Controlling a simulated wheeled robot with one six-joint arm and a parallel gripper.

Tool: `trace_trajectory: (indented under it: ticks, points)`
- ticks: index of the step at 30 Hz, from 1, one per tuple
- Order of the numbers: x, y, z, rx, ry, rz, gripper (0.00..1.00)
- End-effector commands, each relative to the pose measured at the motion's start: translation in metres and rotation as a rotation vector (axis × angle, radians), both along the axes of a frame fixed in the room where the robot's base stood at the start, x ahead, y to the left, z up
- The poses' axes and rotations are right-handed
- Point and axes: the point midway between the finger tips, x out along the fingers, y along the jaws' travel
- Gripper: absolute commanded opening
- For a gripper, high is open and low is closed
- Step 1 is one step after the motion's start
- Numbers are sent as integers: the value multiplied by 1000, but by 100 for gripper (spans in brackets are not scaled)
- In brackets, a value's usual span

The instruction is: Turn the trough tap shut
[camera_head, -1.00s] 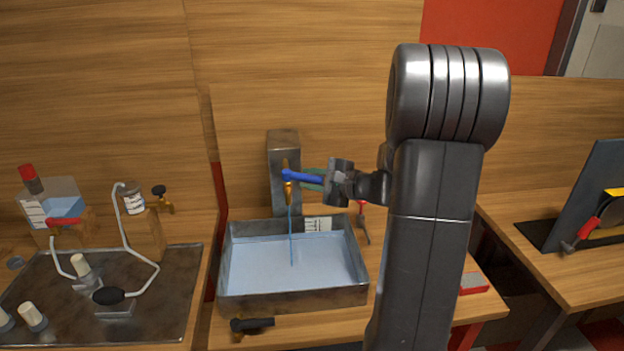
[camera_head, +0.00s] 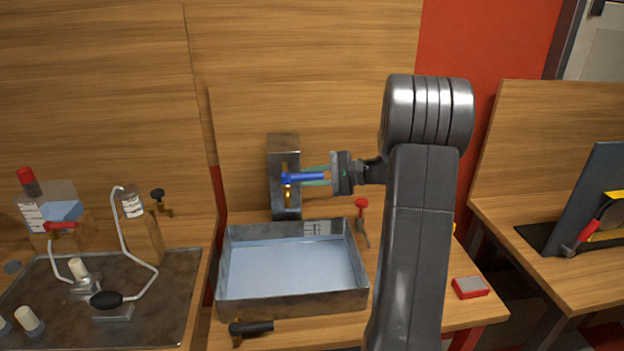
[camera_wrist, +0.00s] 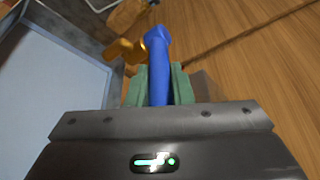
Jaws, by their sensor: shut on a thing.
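The trough tap is a brass spout (camera_head: 287,192) with a blue lever handle (camera_head: 300,177), mounted on a grey metal post (camera_head: 284,145) behind the trough (camera_head: 292,304). The lever points right, roughly level. My gripper (camera_head: 318,177) is at the lever's right end, its green fingers shut on it. In the wrist view the blue lever (camera_wrist: 158,66) lies between the green fingers (camera_wrist: 158,88), with the brass spout (camera_wrist: 124,50) to its left. No stream of water shows below the spout. The trough holds pale blue water.
A loose black-handled tap (camera_head: 252,328) lies in front of the trough. A red-handled tap (camera_head: 361,215) is at its right, with a red and grey block (camera_head: 470,287) farther right. Bottles, tubing and a black-handled tap (camera_head: 159,195) stand on the left bench.

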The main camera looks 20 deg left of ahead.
Motion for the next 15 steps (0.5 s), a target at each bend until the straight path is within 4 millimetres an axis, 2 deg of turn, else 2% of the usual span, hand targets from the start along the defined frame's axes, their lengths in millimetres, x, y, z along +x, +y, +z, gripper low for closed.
trace_trajectory:
  ticks: [8,9,12,15]
  points:
    - [0,0,0,1,-2,5,0]
    - [0,0,0,1,-2,5,24]
    - [0,0,0,0,-2,4,41]
    - [0,0,0,1,-1,3,41]
